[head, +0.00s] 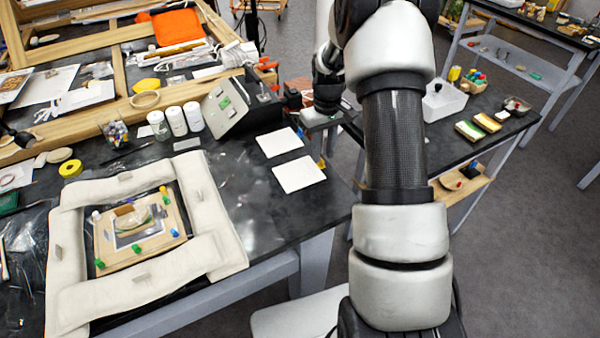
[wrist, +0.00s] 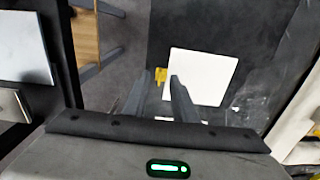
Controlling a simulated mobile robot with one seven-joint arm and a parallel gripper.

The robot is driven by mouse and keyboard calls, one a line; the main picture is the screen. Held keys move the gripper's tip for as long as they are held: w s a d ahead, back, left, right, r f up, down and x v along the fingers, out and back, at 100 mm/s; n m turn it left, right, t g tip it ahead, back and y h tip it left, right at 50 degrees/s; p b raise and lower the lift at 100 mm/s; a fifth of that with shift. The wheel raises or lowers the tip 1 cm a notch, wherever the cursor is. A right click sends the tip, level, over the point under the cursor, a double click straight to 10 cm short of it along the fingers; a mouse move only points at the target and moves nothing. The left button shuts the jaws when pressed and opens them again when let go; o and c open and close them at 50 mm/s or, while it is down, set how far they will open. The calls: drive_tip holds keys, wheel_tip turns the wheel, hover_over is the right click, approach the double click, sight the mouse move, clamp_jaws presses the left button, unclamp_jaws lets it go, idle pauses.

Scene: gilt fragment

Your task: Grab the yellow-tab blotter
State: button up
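Two white square blotters lie on the black table near its right edge, a farther one (head: 279,142) and a nearer one (head: 299,175). A small yellow tab (head: 321,162) shows at the right edge of the nearer one. In the wrist view, a white blotter (wrist: 205,75) lies ahead of my gripper (wrist: 158,85), with a yellow tab (wrist: 161,75) on its left side, seen between the fingers. The fingers are apart and empty. The right finger overlaps the blotter's left edge in view. A smaller white patch between the fingers is partly hidden. In the head view my arm hides part of the gripper.
A grey tilted box (head: 228,103) and white jars (head: 177,120) stand behind the blotters. A cream padded frame (head: 215,212) lies at left around a small wooden panel. A gap of open floor separates this table from the second table (head: 480,110) at right.

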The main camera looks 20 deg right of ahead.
wheel_tip(320, 180, down, 2)
drive_tip(key=shift+f, duration=0.1)
clamp_jaws()
